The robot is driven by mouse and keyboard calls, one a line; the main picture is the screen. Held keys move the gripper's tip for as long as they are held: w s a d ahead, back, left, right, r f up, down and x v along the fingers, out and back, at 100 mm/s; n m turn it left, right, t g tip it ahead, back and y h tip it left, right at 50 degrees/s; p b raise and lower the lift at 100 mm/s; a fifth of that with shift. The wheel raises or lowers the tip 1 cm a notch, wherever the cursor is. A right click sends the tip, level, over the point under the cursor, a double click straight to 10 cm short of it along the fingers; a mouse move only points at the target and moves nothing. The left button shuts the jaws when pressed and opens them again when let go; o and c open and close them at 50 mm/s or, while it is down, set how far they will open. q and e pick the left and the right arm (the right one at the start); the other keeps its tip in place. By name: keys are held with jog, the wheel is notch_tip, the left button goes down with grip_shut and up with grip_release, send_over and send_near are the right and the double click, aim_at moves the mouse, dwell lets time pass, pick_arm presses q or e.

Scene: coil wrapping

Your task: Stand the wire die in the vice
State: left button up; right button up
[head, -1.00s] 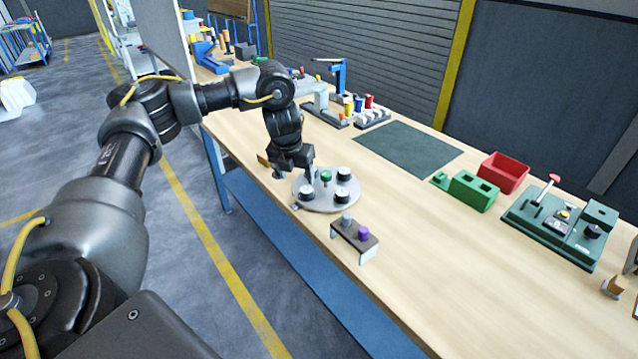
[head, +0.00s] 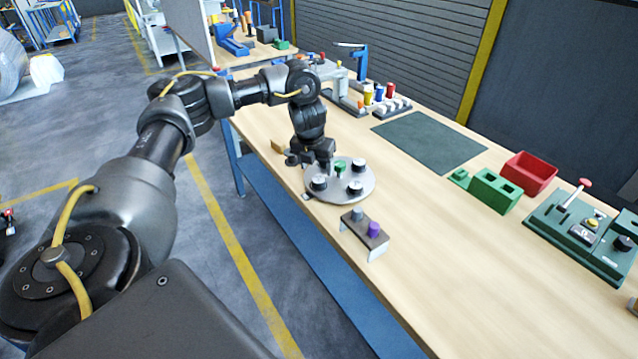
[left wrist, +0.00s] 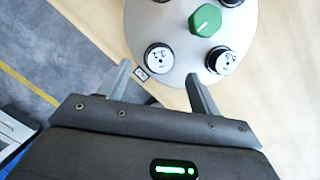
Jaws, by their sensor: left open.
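A round grey turntable (head: 340,196) carries several black round pieces with white marked tops, likely dies, around a green knob (head: 340,167). I cannot tell which is the wire die. One such piece (left wrist: 158,57) shows in the left wrist view just beyond my left fingertips, roughly between them; another (left wrist: 221,61) lies to its right. My left gripper (left wrist: 160,82) is open and empty at the turntable's rim; in the head view it is low over the far-left side (head: 318,166). A blue vice-like tool (head: 236,46) stands on the far bench. My right gripper is not in view.
A small bracket stand (head: 364,236) with a grey and a purple knob is near the front edge. Green blocks (head: 494,190), a red bin (head: 530,172) and a green clamp station (head: 582,232) are at the right. A dark mat (head: 430,141) lies clear.

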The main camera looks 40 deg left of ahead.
aim_at(319, 179)
pick_arm(q)
jog(key=shift+f, duration=0.2)
jog(key=p+x, duration=0.1)
jog(key=x, duration=0.2)
jog(key=shift+f+p, duration=0.4)
jog(key=shift+w+f, duration=0.2)
jog(key=shift+f, duration=0.3)
jog(key=c, duration=1.3)
jog(key=shift+r, duration=0.1)
jog(key=shift+c, duration=0.2)
